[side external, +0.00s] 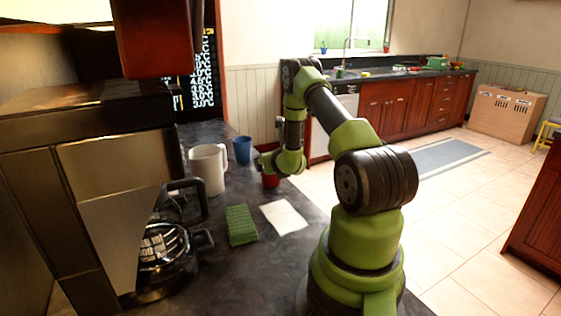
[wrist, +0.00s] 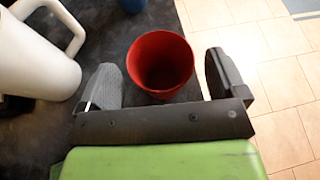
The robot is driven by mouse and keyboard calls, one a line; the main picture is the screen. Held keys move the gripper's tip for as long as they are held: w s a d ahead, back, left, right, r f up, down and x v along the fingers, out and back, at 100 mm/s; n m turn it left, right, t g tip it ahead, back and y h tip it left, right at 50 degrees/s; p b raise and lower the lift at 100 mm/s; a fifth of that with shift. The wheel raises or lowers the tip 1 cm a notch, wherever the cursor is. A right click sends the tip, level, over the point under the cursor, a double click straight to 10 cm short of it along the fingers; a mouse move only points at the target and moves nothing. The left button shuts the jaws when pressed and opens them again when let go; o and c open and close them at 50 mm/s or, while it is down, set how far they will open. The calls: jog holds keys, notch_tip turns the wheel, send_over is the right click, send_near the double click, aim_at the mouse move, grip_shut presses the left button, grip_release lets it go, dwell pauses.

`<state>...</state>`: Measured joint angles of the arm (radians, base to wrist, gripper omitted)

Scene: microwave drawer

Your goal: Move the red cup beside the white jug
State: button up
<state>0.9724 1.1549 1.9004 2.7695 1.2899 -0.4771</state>
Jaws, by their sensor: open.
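The red cup (side external: 271,181) stands upright on the dark counter, partly hidden by my arm in the side view. In the wrist view the red cup (wrist: 160,64) shows its open mouth, and it looks empty. My gripper (wrist: 160,66) is open, with one finger to each side of the cup, and does not appear to touch it. In the side view my gripper (side external: 262,158) is just above and beside the cup, its fingers hard to make out. The white jug (side external: 208,170) stands to the left; its handle faces the cup in the wrist view (wrist: 32,58).
A blue cup (side external: 242,150) stands between the jug and the red cup, farther back. A green block (side external: 240,225) and a white sheet (side external: 284,217) lie nearer. A black appliance with handles (side external: 165,262) is at the front left. The counter edge is close right of the red cup.

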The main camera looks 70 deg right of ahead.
jog(key=v, duration=0.9)
jog(key=shift+s+a+r, duration=0.15)
jog(key=shift+a+r, duration=0.05)
